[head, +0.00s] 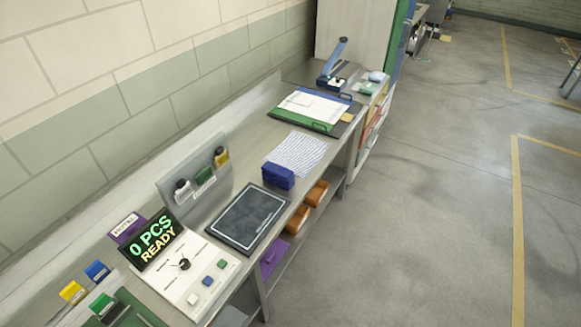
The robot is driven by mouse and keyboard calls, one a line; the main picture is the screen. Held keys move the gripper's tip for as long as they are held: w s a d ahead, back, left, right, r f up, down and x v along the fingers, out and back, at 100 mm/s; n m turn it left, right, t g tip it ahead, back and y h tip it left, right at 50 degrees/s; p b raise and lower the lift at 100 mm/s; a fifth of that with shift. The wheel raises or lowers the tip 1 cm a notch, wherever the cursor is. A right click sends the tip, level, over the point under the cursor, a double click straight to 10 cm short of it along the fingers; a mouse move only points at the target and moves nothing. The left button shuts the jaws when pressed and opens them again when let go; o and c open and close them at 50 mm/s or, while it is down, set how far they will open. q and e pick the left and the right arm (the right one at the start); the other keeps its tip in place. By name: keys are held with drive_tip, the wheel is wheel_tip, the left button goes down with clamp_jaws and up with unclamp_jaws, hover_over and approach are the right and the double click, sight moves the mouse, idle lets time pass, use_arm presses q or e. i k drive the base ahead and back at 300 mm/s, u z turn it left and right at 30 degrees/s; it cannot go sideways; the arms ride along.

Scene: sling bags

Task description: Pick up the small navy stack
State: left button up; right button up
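The small navy stack (278,176) sits on the metal workbench, near its front edge. It looks like a compact dark blue block, and its single layers are too small to make out. It lies between a white printed sheet (297,152) and a dark flat pad with a pale outline (247,217). Neither of my grippers shows in the head view.
A counter console (187,270) with a display reading "0 PCS READY" stands at the near left. A green-edged board with white paper (313,107) and a blue-handled press (333,70) are farther back. Orange rolls (316,193) lie on the lower shelf. The floor at right is clear.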

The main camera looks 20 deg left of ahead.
sight(281, 177)
drive_tip(key=u, duration=0.2)
drive_tip(key=i, duration=0.6)
drive_tip(key=u, duration=1.05)
drive_tip(key=i, duration=0.55)
drive_tip(key=u, duration=0.7)
